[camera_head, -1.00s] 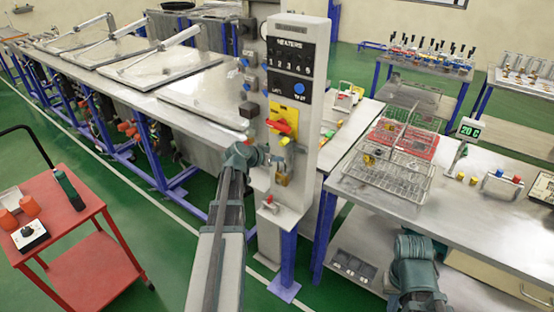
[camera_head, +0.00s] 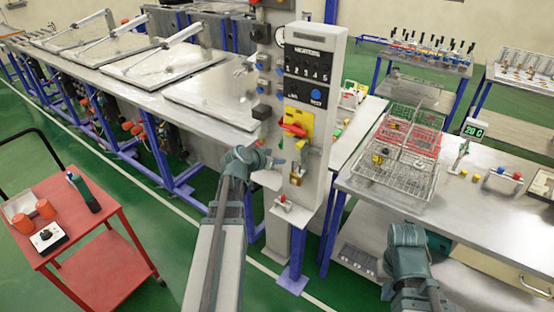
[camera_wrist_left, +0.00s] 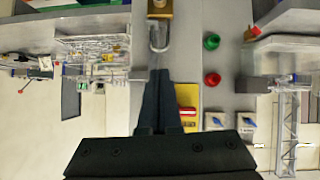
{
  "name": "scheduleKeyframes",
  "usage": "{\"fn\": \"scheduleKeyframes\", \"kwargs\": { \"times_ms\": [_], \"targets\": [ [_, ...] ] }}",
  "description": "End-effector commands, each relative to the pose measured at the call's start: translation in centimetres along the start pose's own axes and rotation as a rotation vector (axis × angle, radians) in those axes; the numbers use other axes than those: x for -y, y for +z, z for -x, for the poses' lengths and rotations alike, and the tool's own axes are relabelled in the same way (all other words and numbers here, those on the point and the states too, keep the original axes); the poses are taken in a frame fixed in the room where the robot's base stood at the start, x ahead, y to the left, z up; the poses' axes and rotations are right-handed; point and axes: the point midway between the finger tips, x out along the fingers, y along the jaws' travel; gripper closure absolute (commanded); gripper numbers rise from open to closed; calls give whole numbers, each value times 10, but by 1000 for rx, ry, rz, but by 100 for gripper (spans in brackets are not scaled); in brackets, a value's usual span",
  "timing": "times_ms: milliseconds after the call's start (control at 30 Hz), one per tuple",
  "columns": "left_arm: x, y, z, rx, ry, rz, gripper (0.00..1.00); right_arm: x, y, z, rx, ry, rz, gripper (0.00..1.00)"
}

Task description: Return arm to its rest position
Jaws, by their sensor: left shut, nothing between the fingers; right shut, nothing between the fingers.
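My left arm reaches up from the bottom of the head view to the control post (camera_head: 313,95). My left gripper (camera_head: 275,163) is beside the lower part of the post, left of the brass padlock (camera_head: 296,178). In the left wrist view my left gripper's dark fingers (camera_wrist_left: 160,82) are shut with nothing between them. Their tips are just below the padlock's shackle (camera_wrist_left: 158,42) in that picture; I cannot tell whether they touch. The red switch handle (camera_head: 294,130) sits on a yellow plate (camera_head: 305,117). My right arm shows at the lower right, its gripper out of sight.
A bench with lidded tanks (camera_head: 215,98) runs left of the post. A steel table (camera_head: 480,205) with wire baskets (camera_head: 390,163) and a green display (camera_head: 473,130) stands right. A red trolley (camera_head: 100,215) is at the lower left, with green floor between it and the bench.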

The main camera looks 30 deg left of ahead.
Motion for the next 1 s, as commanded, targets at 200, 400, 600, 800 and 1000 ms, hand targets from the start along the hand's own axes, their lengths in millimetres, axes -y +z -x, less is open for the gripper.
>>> {"fn": "scheduleKeyframes", "kwargs": {
  "times_ms": [200,400,600,800,1000],
  "targets": [
    [0,0,0,0,0,0,100,0,0,0,0,0,0,100],
    [-18,8,-6,30,26,-8,100,0,0,-4,0,0,0,100],
    [-122,62,-31,247,156,-50,100,2,-1,-20,0,0,1,100],
    [-234,147,-27,575,217,-124,100,4,-2,-40,0,1,3,100],
    [-299,221,5,850,132,-215,100,5,-3,-57,0,1,4,100]
  ]
}}
